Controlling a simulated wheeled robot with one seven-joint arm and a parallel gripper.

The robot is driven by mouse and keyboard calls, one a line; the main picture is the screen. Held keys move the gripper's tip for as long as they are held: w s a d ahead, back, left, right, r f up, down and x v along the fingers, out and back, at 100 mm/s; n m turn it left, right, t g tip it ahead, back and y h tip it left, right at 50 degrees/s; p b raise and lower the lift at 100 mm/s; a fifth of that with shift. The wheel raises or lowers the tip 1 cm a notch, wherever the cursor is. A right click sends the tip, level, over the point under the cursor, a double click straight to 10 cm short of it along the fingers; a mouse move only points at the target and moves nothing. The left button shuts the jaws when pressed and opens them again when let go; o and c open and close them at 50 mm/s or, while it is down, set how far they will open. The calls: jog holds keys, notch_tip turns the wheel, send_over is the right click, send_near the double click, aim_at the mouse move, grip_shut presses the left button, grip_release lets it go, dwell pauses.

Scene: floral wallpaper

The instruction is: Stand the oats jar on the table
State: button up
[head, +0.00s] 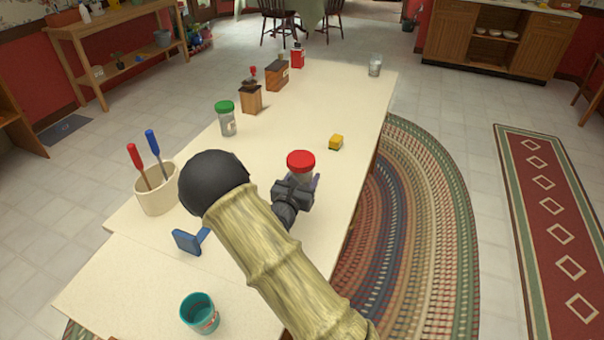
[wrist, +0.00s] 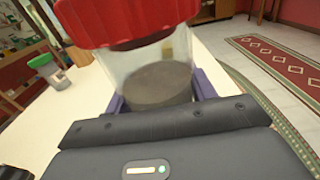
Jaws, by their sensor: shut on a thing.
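A clear jar with a red lid (head: 301,161) is between the fingers of my gripper (head: 308,182), over the table (head: 285,105). In the wrist view the jar (wrist: 150,72) fills the top, with a dark grey-brown filling low inside. No label is readable, so I cannot confirm that it holds oats. The purple fingers close on both its sides. It looks about upright, lid up. My gripper hides its base in the head view, so I cannot tell if it touches the table. A second jar, with a green lid (head: 226,118), stands farther left.
A yellow block (head: 336,142) lies just beyond my gripper. A cream crock (head: 157,190) with red and blue-handled tools, a blue object (head: 187,241) and a teal cup (head: 199,312) are at the left and front. Wooden boxes, a red container and a glass (head: 375,65) stand at the back.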

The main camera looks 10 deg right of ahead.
jog(key=shift+f, duration=1.35)
jog(key=shift+f, duration=0.1)
jog(key=shift+f, duration=1.8)
jog(key=shift+f, duration=0.1)
jog(key=o, duration=1.1)
